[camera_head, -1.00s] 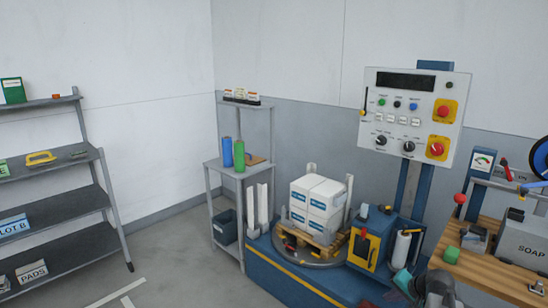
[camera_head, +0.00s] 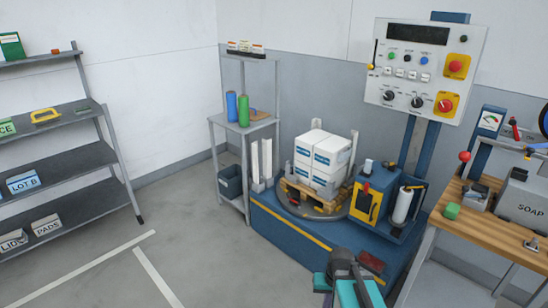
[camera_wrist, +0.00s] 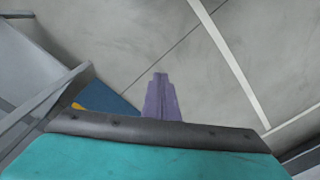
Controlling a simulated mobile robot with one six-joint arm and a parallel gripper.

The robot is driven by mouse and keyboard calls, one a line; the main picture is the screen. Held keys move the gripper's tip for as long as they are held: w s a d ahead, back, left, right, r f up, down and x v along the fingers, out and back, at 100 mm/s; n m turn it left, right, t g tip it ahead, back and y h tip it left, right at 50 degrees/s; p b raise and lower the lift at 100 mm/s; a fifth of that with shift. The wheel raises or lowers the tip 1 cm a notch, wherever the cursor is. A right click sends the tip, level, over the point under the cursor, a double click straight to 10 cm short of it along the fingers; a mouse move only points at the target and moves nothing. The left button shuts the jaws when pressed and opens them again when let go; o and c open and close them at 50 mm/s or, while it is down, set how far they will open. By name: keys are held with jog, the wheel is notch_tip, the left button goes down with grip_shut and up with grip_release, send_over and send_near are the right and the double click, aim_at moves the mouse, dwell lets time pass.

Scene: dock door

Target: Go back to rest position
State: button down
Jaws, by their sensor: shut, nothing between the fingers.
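My gripper (camera_wrist: 160,78) shows in the wrist view as two purple fingers pressed together, pointing out over bare grey floor with nothing between them. A dark grey bar and a teal part of my wrist fill the bottom of that view. In the head view, my grey and teal arm (camera_head: 345,275) reaches up from the bottom edge, in front of the blue machine base (camera_head: 295,235).
The machine's turntable carries a pallet of white boxes (camera_head: 322,152). A control panel (camera_head: 425,68) stands behind it. A wooden bench (camera_head: 490,215) is close on the right, shelving (camera_head: 75,165) on the left. White-lined floor (camera_head: 190,240) is clear at left of centre.

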jog(key=s+f+g, duration=0.3)
jog(key=s+f, duration=0.6)
jog(key=s, duration=0.4)
jog(key=s+a+f+g, duration=0.1)
jog(key=s+f+g, duration=0.2)
jog(key=s+f, duration=0.7)
jog(key=s, duration=0.4)
jog(key=shift+s+a+f+n+h, duration=0.2)
jog(key=shift+n+h, duration=0.1)
jog(key=shift+n, duration=0.1)
